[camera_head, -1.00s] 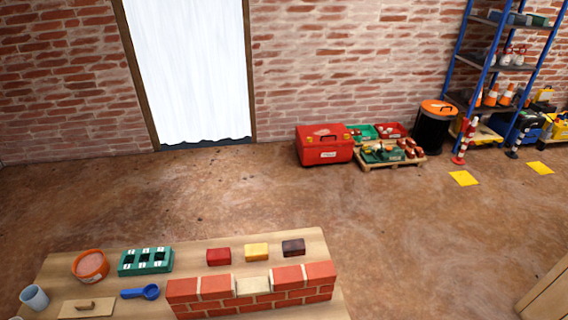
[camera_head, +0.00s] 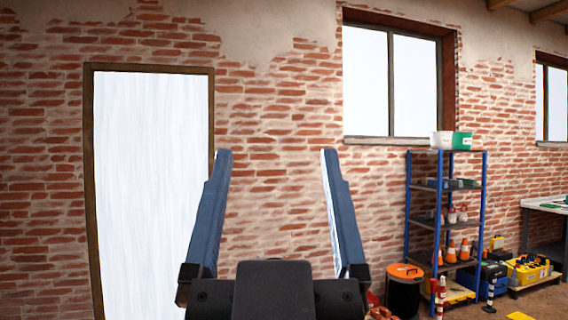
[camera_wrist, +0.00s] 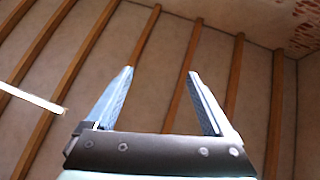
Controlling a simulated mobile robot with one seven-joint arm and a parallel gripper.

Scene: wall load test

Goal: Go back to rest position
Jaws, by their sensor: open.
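My gripper (camera_head: 276,152) is raised in front of the head camera, its two blue fingers pointing up and spread wide apart. Nothing is between the fingers. In the wrist view my gripper (camera_wrist: 161,72) is also open and empty, with the beamed ceiling (camera_wrist: 180,50) behind it. The workbench with the small brick wall is out of view now.
Behind my gripper stands a brick wall (camera_head: 270,110) with a white door (camera_head: 150,170) at left and a window (camera_head: 392,85). At right are a blue shelf (camera_head: 446,187), a black bin with an orange lid (camera_head: 404,290), and a bench (camera_head: 545,207).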

